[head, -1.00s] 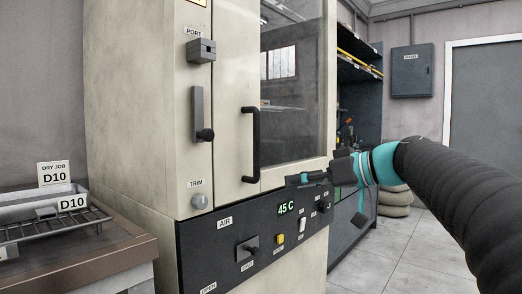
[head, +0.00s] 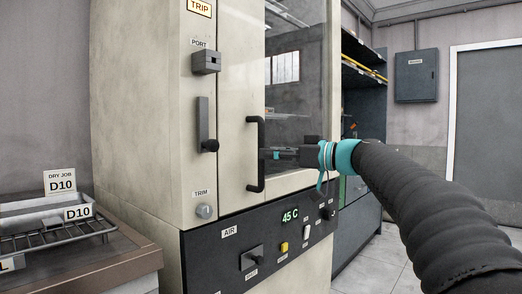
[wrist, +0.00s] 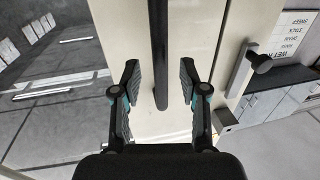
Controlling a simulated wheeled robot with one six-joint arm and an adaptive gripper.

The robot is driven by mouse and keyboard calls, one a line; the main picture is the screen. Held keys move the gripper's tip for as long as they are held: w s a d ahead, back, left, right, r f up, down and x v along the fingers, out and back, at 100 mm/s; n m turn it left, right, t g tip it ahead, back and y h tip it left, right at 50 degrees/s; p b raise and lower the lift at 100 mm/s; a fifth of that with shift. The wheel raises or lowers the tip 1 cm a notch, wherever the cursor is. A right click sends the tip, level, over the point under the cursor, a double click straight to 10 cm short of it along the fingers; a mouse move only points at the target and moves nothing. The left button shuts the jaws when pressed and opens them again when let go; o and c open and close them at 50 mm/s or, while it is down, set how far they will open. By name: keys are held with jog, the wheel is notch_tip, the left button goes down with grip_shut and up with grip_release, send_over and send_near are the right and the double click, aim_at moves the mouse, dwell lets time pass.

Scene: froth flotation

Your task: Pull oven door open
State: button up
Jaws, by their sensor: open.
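The oven door (head: 235,150) is a cream frame with a dark glass window and looks closed. Its handle (head: 254,175) is a black upright bar on the door's left side. My gripper (head: 268,154) is just right of the handle, at about its mid-height. In the wrist view, the handle (wrist: 160,45) lies between the two open fingers of my gripper (wrist: 160,75), with a gap on each side. Neither finger touches it. I cannot tell how deep the bar sits between the fingertips.
A latch lever (head: 203,120) with a black knob is on the oven's left post, below the PORT block (head: 206,62). The control panel (head: 265,250) reads 45 C. A wire rack (head: 60,236) stands on the bench at left. Open floor lies at right.

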jog(key=shift+x, duration=1.9)
jog(key=shift+c, duration=0.2)
grip_shut()
